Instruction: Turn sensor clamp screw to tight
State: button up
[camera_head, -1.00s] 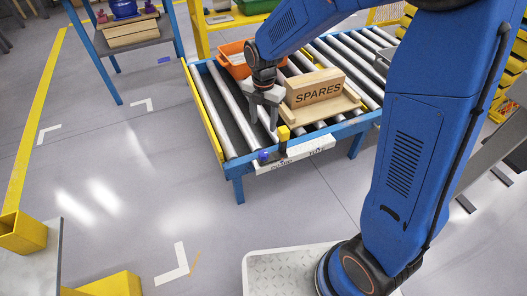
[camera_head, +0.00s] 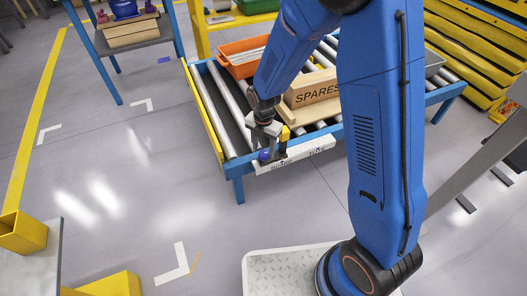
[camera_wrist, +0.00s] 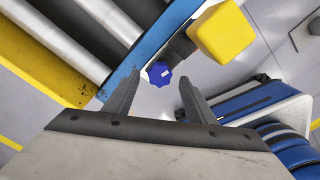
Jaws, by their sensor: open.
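The sensor clamp screw is a small blue lobed knob (camera_wrist: 159,73) with a short pale mark on its face. It sits beside the blue edge of the conveyor, next to a yellow block (camera_wrist: 222,32) on a dark bracket. In the head view the knob (camera_head: 264,155) shows at the conveyor's front edge, partly behind my gripper (camera_head: 272,152). In the wrist view my gripper (camera_wrist: 157,92) is open, with one finger on each side of the knob's position. The knob lies between and just beyond the fingertips, and I see no contact.
The roller conveyor (camera_head: 221,108) has a blue frame and a white label strip (camera_head: 308,148) on its front edge. A wooden SPARES box (camera_head: 312,88) and an orange bin (camera_head: 240,62) stand on it.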

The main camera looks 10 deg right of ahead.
jog(key=shift+f, duration=1.3)
jog(key=c, duration=1)
jog(key=shift+c, duration=0.2)
